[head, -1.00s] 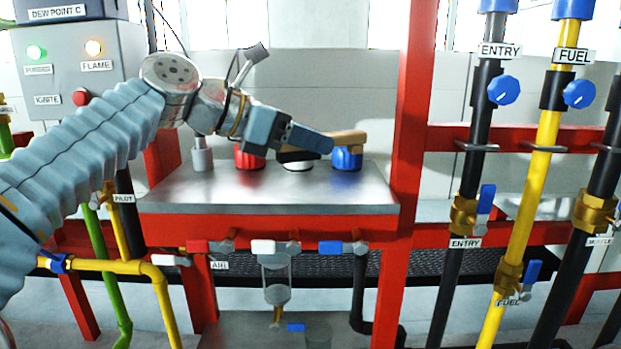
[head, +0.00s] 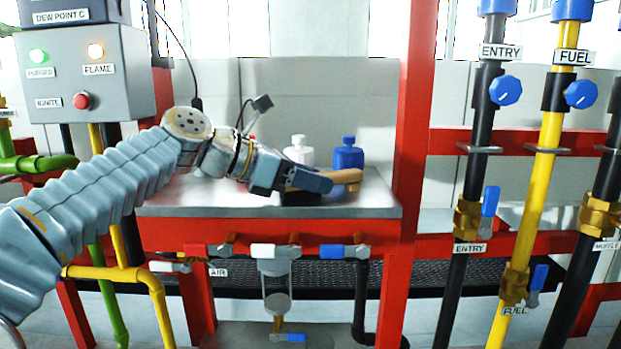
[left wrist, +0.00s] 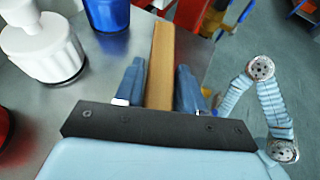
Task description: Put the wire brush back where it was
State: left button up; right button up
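The wire brush shows as a tan wooden bar (head: 345,177) in the head view and also in the left wrist view (left wrist: 161,60). My left gripper (head: 318,183) is shut on it, with one finger on each side of the wood in the left wrist view. The brush is low over the front part of the metal bench top (head: 370,205), in front of the bottles. I cannot tell whether it touches the bench. Its bristles are not clearly visible. My right gripper is not in view.
A white bottle (head: 299,152) and a blue bottle (head: 347,155) stand behind the brush. A red bottle (left wrist: 5,130) is partly visible in the left wrist view. A red post (head: 412,130) rises at the bench's right end. Valves with handles hang below the front edge.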

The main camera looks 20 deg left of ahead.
pick_arm(q)
jog(key=o, duration=0.3)
jog(key=shift+r, duration=0.15)
jog(key=v, duration=1.2)
jog(key=shift+p, duration=0.35)
